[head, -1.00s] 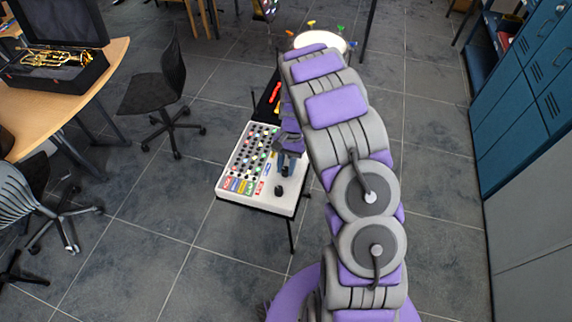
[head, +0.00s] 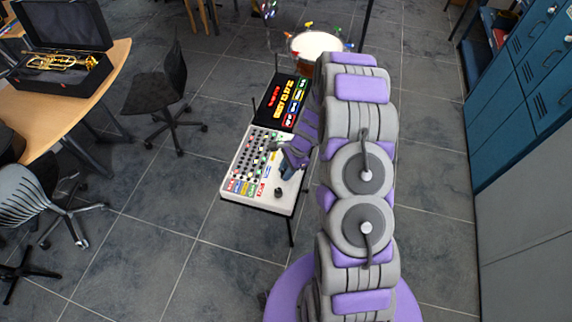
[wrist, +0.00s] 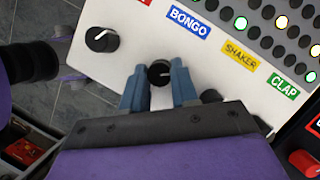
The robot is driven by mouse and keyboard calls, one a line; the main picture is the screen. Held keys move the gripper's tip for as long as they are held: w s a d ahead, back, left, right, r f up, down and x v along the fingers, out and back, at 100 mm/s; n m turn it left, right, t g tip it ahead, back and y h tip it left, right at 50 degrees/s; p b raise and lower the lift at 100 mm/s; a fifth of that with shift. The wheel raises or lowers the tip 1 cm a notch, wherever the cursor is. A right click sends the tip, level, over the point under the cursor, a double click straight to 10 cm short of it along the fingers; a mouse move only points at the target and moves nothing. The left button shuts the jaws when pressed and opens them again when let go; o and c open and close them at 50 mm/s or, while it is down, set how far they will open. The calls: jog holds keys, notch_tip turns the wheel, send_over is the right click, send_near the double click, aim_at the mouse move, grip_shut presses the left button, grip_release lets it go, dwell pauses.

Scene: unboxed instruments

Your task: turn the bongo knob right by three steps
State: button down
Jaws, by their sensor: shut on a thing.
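The bongo knob (wrist: 160,72) is a round black knob with a white pointer mark, just below the blue BONGO label (wrist: 188,23) in the wrist view. The mark points to the right and slightly up. My gripper (wrist: 159,84) has its two blue fingers on either side of this knob and is shut on it. In the head view my gripper (head: 289,171) is over the right side of the white drum machine (head: 240,203); there the fingers and arm hide the bongo knob.
Another black knob (wrist: 101,39) lies left of the bongo knob, and one (wrist: 211,96) lies close by the right finger. The yellow SHAKER label (wrist: 240,54) and green CLAP label (wrist: 283,86) follow. A black lit device (head: 284,101) and a drum (head: 315,44) stand beyond.

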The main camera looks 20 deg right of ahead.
jog(key=m+t+p, duration=0.1)
jog(key=m, duration=0.1)
jog(key=m+p, duration=0.2)
jog(key=shift+a+r+t, duration=0.1)
jog(key=shift+r+t, duration=0.1)
jog(key=shift+t, duration=0.2)
jog(key=shift+s+f+m+t+h+p, duration=0.1)
jog(key=shift+m+t+h+p, duration=0.4)
jog(key=shift+m, duration=1.2)
jog(key=c, duration=0.9)
grip_release()
jog(key=p+v, duration=0.2)
jog(key=v, duration=1.5)
jog(key=shift+s, duration=0.2)
